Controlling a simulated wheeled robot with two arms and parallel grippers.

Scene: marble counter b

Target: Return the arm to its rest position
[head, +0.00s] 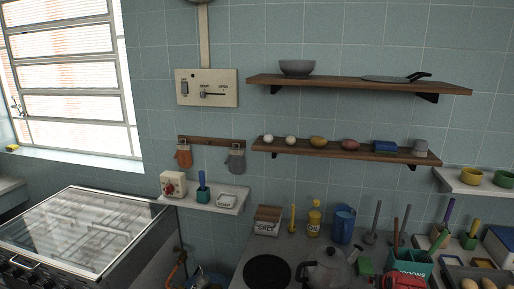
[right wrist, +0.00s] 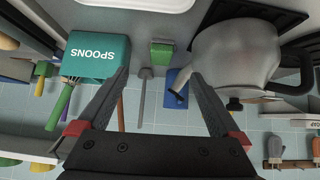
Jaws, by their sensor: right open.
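My right gripper (right wrist: 158,74) shows in the right wrist view with its two dark fingers spread apart and nothing between them. Red parts of the same gripper (head: 398,281) show at the bottom edge of the head view, between the kettle and the spoons holder. The grey kettle (head: 325,268) stands left of it on the counter; it also shows in the right wrist view (right wrist: 232,55). The teal spoons holder (head: 412,264) stands beside it on the other side, and it appears inverted in the wrist view (right wrist: 95,57). My left gripper is in neither view.
A green block (head: 364,266) and a blue pitcher (head: 343,224) stand behind the gripper. An oil bottle (head: 314,217) and a salt box (head: 267,220) are at the wall. Two wooden shelves (head: 340,149) hang above. A glass-lidded stove (head: 80,230) is at the left.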

